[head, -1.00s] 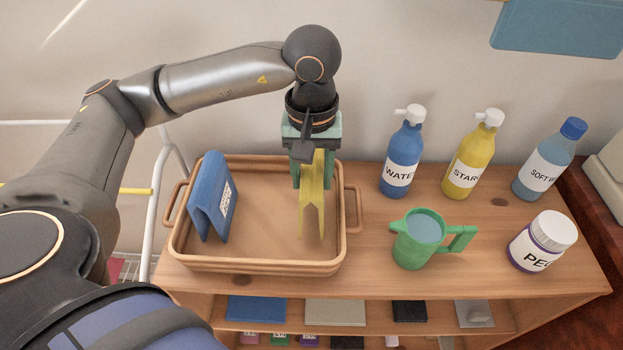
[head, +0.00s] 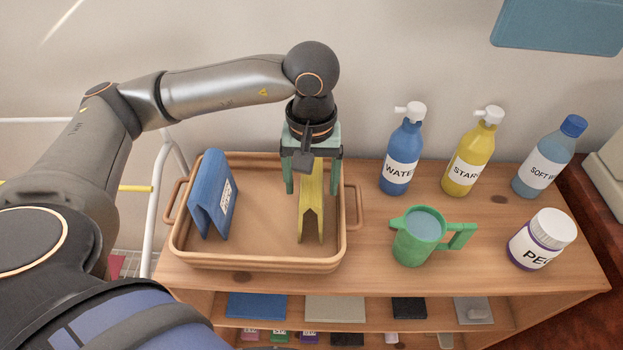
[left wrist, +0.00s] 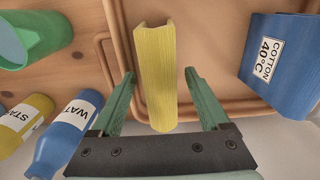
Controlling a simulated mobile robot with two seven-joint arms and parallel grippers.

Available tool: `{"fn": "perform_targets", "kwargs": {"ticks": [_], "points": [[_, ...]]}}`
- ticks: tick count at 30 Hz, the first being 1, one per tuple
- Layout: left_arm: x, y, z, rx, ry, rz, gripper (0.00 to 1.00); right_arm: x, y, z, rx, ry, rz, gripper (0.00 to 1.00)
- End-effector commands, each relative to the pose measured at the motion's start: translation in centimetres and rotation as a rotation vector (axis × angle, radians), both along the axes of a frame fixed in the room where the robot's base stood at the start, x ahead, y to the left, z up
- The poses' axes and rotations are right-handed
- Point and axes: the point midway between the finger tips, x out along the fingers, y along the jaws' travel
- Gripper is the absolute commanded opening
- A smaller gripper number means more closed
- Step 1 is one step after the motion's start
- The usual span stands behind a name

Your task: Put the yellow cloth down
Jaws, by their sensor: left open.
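The yellow cloth (head: 312,205) stands folded like a tent in the right part of the wooden tray (head: 262,265). In the left wrist view the yellow cloth (left wrist: 156,75) lies between the two spread fingers, with a gap on each side. My left gripper (head: 314,190) is open above and around the top of the cloth, at its far end. It also shows in the left wrist view (left wrist: 160,90). My right gripper is not in view.
A folded blue cloth (head: 213,195) with a label stands in the tray's left part. Right of the tray are a green jug (head: 418,240), a blue bottle (head: 402,155), a yellow bottle (head: 472,155), a soft-water bottle (head: 549,160) and a white-lidded jar (head: 541,240). The tray's middle is clear.

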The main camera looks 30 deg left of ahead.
Motion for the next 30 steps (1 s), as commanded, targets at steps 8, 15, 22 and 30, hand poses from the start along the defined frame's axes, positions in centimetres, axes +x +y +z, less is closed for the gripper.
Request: {"fn": "perform_targets", "kwargs": {"ticks": [8, 15, 22, 30], "points": [[0.1, 0.0, 1.0, -0.002, -0.003, 0.0, 0.79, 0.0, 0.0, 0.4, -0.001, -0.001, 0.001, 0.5], [0.1, -0.1, 6.2, -0.002, -0.007, -0.001, 0.79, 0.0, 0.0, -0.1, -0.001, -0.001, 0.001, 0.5], [0.1, 0.0, 10.8, 0.0, -0.004, 0.0, 0.79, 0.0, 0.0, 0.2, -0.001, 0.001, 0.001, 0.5], [0.0, 0.0, 12.3, 0.0, 0.0, 0.0, 0.79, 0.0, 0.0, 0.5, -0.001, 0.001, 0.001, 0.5]]}}
